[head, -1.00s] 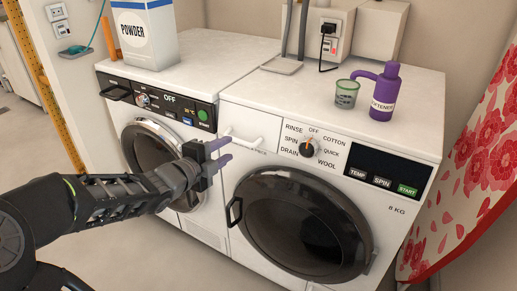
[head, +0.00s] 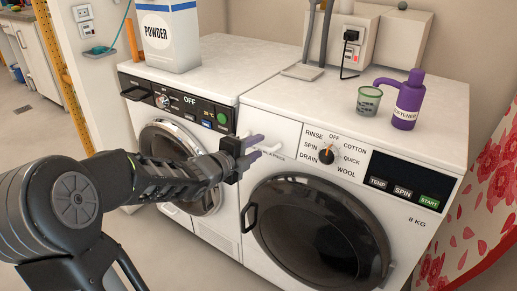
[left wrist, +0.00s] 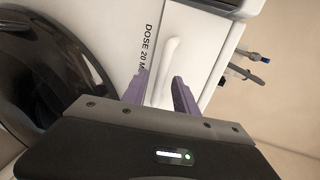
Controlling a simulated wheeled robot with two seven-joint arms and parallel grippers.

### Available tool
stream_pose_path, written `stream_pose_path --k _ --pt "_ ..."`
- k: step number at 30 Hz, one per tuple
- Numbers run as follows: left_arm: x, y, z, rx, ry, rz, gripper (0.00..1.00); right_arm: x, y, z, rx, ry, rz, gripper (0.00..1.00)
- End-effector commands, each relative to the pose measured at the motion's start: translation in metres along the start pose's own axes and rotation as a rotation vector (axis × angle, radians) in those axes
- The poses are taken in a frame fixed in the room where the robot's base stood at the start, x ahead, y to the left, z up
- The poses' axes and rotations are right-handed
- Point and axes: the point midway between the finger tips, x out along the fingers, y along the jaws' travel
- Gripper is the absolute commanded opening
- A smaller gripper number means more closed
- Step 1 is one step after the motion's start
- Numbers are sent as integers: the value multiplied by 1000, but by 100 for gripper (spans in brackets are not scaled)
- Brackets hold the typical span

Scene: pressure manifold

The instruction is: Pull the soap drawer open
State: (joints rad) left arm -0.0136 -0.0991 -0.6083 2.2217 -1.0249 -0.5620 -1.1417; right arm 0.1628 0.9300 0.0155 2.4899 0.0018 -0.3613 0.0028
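The soap drawer (head: 284,127) is the white panel at the upper left of the right-hand washing machine, and it looks shut. Its white bar handle (head: 279,149) is partly hidden behind my fingers in the head view. My left gripper (head: 262,145) is in front of the drawer with its purple fingers apart. In the left wrist view the handle (left wrist: 166,62) runs up from the gap between the fingertips (left wrist: 160,86), and the drawer face with "DOSE 20 M" (left wrist: 147,40) lies beyond. I cannot tell whether the fingers touch the handle. My right gripper is not in view.
The round door (head: 315,230) of this machine is below the drawer, with its black handle (head: 248,218) near my arm. The dial (head: 326,154) is to the right. A purple softener bottle (head: 409,100) and a glass (head: 369,101) stand on top. A powder box (head: 169,35) stands on the left machine.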

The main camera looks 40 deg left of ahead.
Motion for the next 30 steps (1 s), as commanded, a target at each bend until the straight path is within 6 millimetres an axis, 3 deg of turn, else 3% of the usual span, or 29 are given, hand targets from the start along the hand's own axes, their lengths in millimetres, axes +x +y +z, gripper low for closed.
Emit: stream_pose_path --k 5,14,26,30 --pt "16 1 0 1 0 0 35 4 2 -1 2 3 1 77" --pt "18 0 0 -1 -1 0 34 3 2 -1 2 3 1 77" --pt "18 0 0 -1 -1 0 1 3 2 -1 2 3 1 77" --pt "18 0 0 -1 -1 0 0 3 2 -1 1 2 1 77"
